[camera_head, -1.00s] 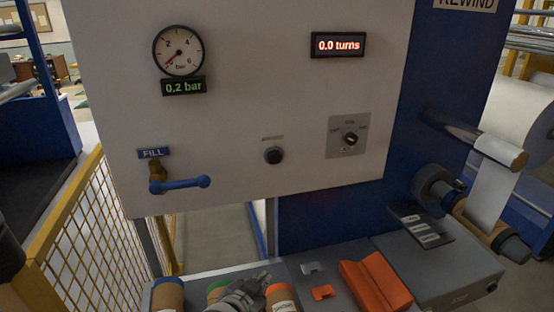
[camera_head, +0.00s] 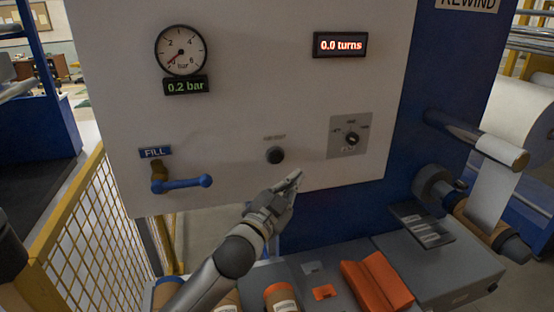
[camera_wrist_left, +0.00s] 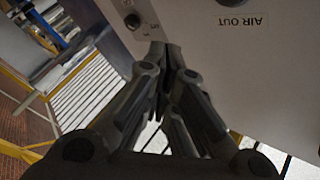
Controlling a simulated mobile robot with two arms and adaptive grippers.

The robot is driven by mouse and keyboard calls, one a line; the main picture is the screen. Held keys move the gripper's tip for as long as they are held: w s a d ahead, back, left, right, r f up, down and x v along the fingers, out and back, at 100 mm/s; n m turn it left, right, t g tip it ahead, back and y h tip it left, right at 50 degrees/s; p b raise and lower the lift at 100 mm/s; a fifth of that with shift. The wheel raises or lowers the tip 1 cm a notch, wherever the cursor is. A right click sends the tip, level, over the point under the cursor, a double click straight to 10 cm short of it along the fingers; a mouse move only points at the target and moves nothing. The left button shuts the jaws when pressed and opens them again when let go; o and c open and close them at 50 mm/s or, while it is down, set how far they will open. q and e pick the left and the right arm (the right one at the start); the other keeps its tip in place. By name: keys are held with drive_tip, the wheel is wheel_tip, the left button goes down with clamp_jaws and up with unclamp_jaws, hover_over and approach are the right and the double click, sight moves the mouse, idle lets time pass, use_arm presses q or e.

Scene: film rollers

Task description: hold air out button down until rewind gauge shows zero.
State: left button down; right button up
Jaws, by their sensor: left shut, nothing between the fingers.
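The black air out button (camera_head: 275,155) is on the white panel (camera_head: 250,90), right of the blue fill lever. My left gripper (camera_head: 296,178) is shut and empty, its tips below and a little right of the button, apart from it. In the left wrist view the shut fingertips (camera_wrist_left: 168,48) point at the panel, and the AIR OUT label (camera_wrist_left: 243,20) shows upside down at the top right. The rewind gauge (camera_head: 181,50) has its needle near the low end, and the display below it (camera_head: 186,85) reads 0.2 bar. My right gripper is not in view.
A blue fill lever (camera_head: 182,184) and a rotary knob (camera_head: 351,139) flank the button. A turns display (camera_head: 340,44) reads 0.0. Below are an orange block (camera_head: 377,285) and cardboard cores (camera_head: 282,297). A yellow mesh fence (camera_head: 80,240) stands at left.

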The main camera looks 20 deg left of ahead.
sight(276, 157)
use_arm(q)
drive_tip(key=w+a, duration=0.5)
drive_tip(key=w, duration=0.2)
drive_tip(key=shift+w+b, duration=0.15)
drive_tip(key=shift+b, duration=0.25)
idle(1.3)
drive_tip(key=shift+w+a, duration=0.2)
drive_tip(key=shift+w, duration=0.15)
